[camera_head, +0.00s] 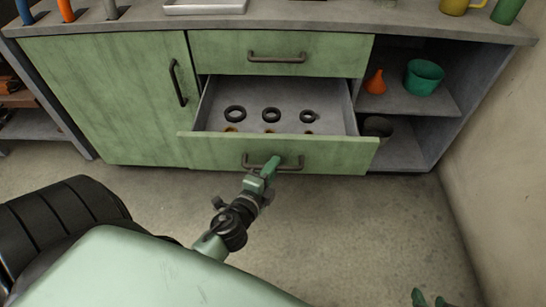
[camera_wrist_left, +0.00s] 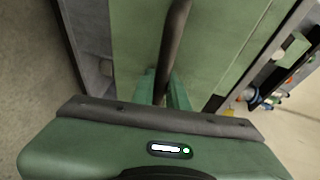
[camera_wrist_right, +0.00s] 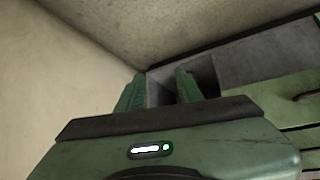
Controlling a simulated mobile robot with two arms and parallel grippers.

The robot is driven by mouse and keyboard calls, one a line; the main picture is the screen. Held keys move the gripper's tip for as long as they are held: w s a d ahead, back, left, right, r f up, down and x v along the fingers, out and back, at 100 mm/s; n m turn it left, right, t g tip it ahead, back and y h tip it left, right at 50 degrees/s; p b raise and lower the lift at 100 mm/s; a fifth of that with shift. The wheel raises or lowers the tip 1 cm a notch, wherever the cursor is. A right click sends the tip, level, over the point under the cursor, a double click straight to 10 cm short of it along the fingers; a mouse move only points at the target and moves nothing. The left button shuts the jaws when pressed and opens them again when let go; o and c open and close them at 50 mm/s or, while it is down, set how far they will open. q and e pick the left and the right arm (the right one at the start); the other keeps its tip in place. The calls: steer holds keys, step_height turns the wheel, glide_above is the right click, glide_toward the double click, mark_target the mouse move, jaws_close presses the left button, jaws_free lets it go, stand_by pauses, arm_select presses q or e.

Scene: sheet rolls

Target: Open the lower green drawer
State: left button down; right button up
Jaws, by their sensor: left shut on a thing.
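The lower green drawer (camera_head: 215,150) stands pulled out from the green cabinet, and its grey inside shows. Several dark rings and some partly hidden brownish pieces lie in it. Its dark bar handle (camera_head: 290,164) is on the front panel. My left gripper (camera_head: 268,168) is shut on this handle. In the left wrist view the handle bar (camera_wrist_left: 172,50) runs between the green fingers (camera_wrist_left: 165,90). My right gripper (camera_head: 430,298) is at the bottom right of the head view, far from the drawer. In the right wrist view its fingers (camera_wrist_right: 160,92) are apart with nothing between them.
The upper green drawer (camera_head: 220,50) is closed, and so is the cabinet door (camera_head: 100,90) at left. Open shelves at right hold an orange funnel (camera_head: 375,82), a green pot (camera_head: 424,77) and a dark bucket (camera_head: 377,127). A wall (camera_head: 500,150) borders the right. Bare floor (camera_head: 370,230) lies in front.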

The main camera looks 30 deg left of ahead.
arm_select(q)
steer(key=c, duration=1.4)
jaws_free()
